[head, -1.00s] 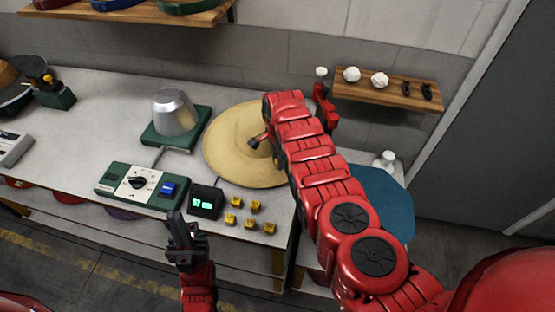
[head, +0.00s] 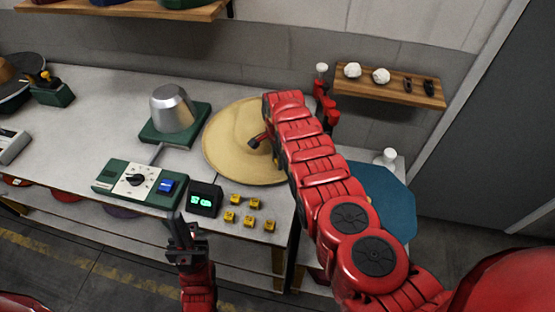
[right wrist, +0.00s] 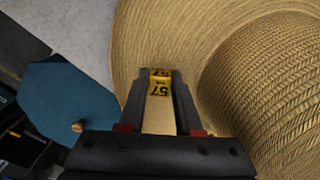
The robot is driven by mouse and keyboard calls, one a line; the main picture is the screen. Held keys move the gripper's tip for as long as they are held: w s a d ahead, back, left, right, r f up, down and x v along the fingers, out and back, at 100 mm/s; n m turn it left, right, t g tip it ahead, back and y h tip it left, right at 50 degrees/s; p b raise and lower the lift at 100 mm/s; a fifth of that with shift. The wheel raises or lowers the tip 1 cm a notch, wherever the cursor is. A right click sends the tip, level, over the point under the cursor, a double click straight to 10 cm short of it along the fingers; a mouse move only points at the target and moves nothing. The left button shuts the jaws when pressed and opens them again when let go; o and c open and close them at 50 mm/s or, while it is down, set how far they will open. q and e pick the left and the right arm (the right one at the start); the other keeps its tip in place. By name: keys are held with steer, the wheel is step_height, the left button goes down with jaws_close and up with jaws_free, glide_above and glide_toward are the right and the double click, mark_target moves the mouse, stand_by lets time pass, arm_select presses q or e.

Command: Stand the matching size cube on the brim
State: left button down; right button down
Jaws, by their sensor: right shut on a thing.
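A straw hat (head: 225,150) lies on the table, its wide brim also filling much of the right wrist view (right wrist: 140,45). My right gripper (head: 253,143) is over the brim. In the right wrist view its fingers (right wrist: 160,92) are shut on a yellow cube (right wrist: 159,88) marked 57. The cube is at the brim beside the crown; I cannot tell whether it touches. Several other yellow cubes (head: 249,222) stand near the table's front edge. A black display (head: 204,199) shows green digits, too small to read surely. My left gripper (head: 177,226) is before the table edge, its jaws unclear.
A metal hat block (head: 173,110) stands on a green base behind a green control box (head: 140,184) with a dial. A blue mat or board (head: 388,205) is at the right. A wooden shelf (head: 388,84) hangs on the wall. My right arm covers part of the hat.

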steer(key=c, duration=0.5)
jaws_free()
